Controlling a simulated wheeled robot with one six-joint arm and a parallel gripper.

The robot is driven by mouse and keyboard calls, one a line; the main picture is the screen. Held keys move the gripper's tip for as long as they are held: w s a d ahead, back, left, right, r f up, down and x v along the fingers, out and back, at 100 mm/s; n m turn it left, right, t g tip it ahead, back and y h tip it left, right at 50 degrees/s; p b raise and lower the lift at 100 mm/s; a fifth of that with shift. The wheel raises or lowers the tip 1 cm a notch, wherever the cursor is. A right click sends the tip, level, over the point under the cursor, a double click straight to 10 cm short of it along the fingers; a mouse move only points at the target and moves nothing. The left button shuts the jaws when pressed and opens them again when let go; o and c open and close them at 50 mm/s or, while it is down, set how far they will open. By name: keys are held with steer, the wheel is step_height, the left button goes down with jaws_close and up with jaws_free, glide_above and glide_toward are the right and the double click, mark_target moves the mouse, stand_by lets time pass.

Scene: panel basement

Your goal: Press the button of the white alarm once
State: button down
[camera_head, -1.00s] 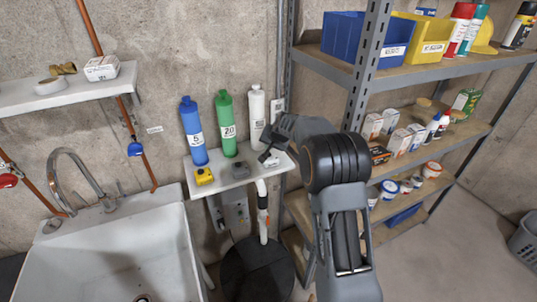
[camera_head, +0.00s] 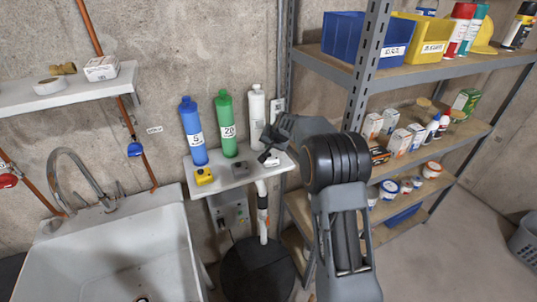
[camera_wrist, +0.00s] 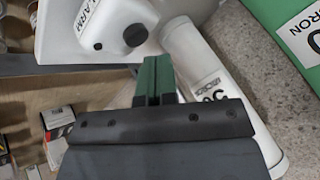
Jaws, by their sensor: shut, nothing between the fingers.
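The white alarm (camera_wrist: 84,32), marked ALARM, is at the upper left of the wrist view. A dark round part (camera_wrist: 134,35) stands out on its side, and a small dark dot is on its face. My gripper (camera_wrist: 155,66) is shut and empty, with its fingertips just below and right of that dark part. I cannot tell whether they touch it. In the head view my gripper (camera_head: 266,156) is over the right end of the small wall shelf (camera_head: 220,184). The arm and gripper hide most of the alarm there.
A metal rack (camera_head: 360,100) rises on the right. A sink (camera_head: 115,255) is at the left.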

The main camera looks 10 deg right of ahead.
mark_target(269, 153)
steer(key=shift+f, duration=0.2)
steer(key=shift+f+b, duration=0.25)
steer(key=shift+b, duration=0.3)
steer(key=shift+f+b, duration=0.4)
steer(key=shift+f, duration=0.05)
stand_by(0.9)
steer(key=shift+r, duration=0.1)
steer(key=shift+r+p, duration=0.5)
steer(key=shift+r, duration=0.3)
steer(key=shift+r+p, duration=1.65)
steer(key=shift+r, duration=0.85)
